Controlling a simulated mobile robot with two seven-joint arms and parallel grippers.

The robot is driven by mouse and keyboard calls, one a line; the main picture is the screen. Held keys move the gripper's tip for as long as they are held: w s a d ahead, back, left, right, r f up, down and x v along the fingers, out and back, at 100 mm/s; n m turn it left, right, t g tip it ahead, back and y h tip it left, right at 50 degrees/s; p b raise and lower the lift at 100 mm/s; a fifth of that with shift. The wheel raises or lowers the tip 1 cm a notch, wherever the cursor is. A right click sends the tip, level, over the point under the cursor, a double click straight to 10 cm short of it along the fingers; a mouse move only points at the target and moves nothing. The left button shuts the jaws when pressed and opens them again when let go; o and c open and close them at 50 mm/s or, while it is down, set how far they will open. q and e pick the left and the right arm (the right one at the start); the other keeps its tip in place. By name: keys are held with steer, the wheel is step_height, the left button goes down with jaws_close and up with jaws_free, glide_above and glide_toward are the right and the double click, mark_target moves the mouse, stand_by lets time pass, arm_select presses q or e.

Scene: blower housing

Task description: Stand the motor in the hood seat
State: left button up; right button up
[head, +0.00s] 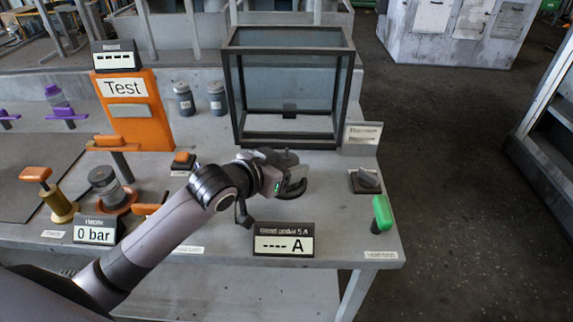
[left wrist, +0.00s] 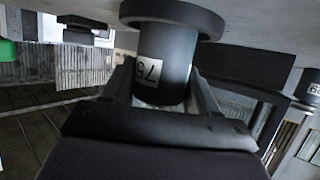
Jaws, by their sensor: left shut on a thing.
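My left gripper (head: 291,178) is over the table in front of the glass hood (head: 290,143). It is shut on the motor, a dark grey cylinder (left wrist: 170,62) with a white label, seen between the fingers in the left wrist view, which is upside down. A wide dark round disc (left wrist: 172,16) meets the motor's table-side end; it also shows beneath the gripper in the head view (head: 292,194). I take this disc for the seat, but cannot tell whether the motor is fully down in it. The gripper hides most of the motor in the head view. My right gripper is not in view.
Two labelled grey cylinders (head: 184,100) stand left of the hood. An orange Test panel (head: 137,125) is further left. A current display (head: 284,240) stands in front of the gripper. A green handle (head: 382,212) and a dark knob (head: 367,181) are to the right.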

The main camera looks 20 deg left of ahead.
arm_select(q)
steer(key=o, duration=1.3)
steer(key=shift+s+a+r, duration=0.2)
steer(key=shift+s+r, duration=0.1)
steer(key=shift+s, duration=0.1)
steer(key=p+v, duration=0.1)
steer(key=v, duration=1)
